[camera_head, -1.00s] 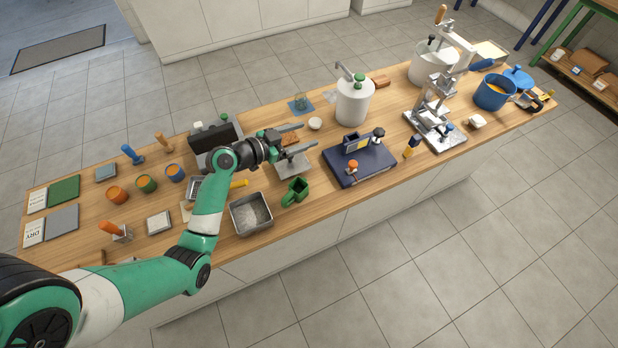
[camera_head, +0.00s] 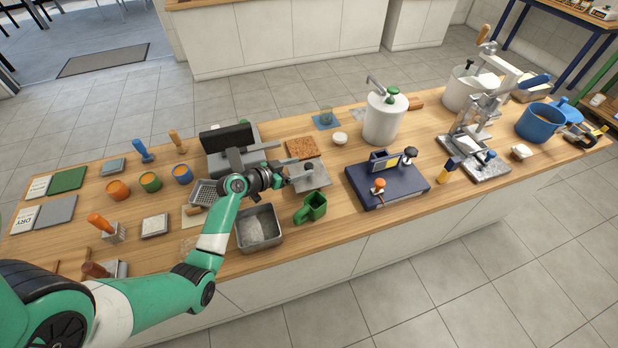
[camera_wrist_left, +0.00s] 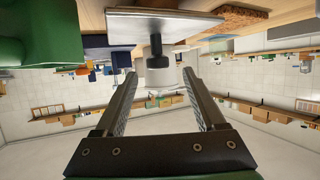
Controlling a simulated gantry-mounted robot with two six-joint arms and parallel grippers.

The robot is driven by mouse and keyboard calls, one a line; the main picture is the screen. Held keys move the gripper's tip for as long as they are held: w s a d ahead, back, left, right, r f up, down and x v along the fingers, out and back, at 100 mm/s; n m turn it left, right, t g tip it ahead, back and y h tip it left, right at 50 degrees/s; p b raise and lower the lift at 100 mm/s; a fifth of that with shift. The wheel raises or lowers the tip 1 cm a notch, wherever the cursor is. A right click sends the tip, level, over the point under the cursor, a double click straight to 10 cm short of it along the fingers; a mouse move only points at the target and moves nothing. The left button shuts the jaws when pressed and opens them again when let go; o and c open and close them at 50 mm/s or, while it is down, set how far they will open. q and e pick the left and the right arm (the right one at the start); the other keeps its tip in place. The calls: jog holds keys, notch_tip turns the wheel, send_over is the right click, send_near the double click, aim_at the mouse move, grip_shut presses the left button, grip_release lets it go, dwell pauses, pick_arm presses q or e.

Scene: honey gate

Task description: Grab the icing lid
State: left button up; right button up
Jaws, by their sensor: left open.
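The icing lid looks to be the light grey square plate (camera_head: 313,183) with a small upright knob, lying on the wooden counter. The plate and its dark knob (camera_wrist_left: 155,43) also show in the left wrist view, where the scene appears upside down. My left gripper (camera_head: 301,172) is open and empty, low over the plate. In the left wrist view its two fingers (camera_wrist_left: 158,98) point toward the knob, which lies between their lines, a little beyond the tips. No contact with the knob shows. My right gripper is not in view.
A brown textured slab (camera_head: 301,147) lies just behind the plate. A white dispenser (camera_head: 384,118) and a dark blue-based fixture (camera_head: 388,186) stand to the right.

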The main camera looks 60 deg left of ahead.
aim_at(310, 164)
pick_arm(q)
jog(key=shift+w+f, duration=0.2)
jog(key=b+x, duration=0.2)
jog(key=x, duration=0.2)
jog(key=shift+d+f, duration=0.1)
jog(key=shift+f, duration=0.1)
jog(key=shift+w, duration=0.25)
grip_shut()
